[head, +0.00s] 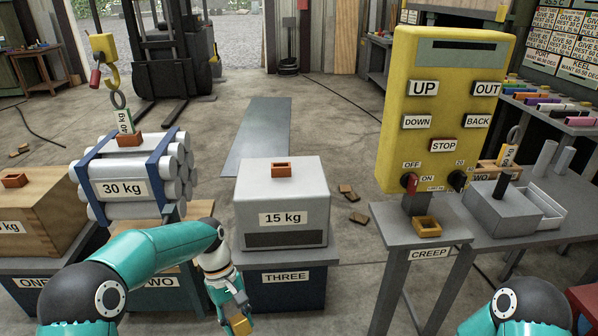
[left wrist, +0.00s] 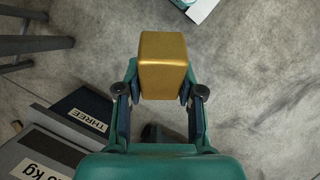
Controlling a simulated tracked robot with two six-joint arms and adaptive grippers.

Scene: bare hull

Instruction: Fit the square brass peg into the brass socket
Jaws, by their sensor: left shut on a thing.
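The square brass peg (head: 240,325) is in my left gripper (head: 235,309), low at the bottom edge of the head view, in front of the stand marked THREE. In the left wrist view the peg (left wrist: 162,62) sits between the two fingers (left wrist: 160,95), which are shut on its sides. The brass socket (head: 427,228) is a small square open frame on the grey table marked CREEP, right of and beyond the left gripper. They are well apart. My right arm shows at the lower right; its gripper is out of view.
A yellow control box (head: 443,120) stands behind the socket. A white 15 kg block (head: 283,200) rests on the stand THREE. Grey pipes marked 30 kg (head: 135,180) lie to the left. A grey box (head: 500,210) is on the right table.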

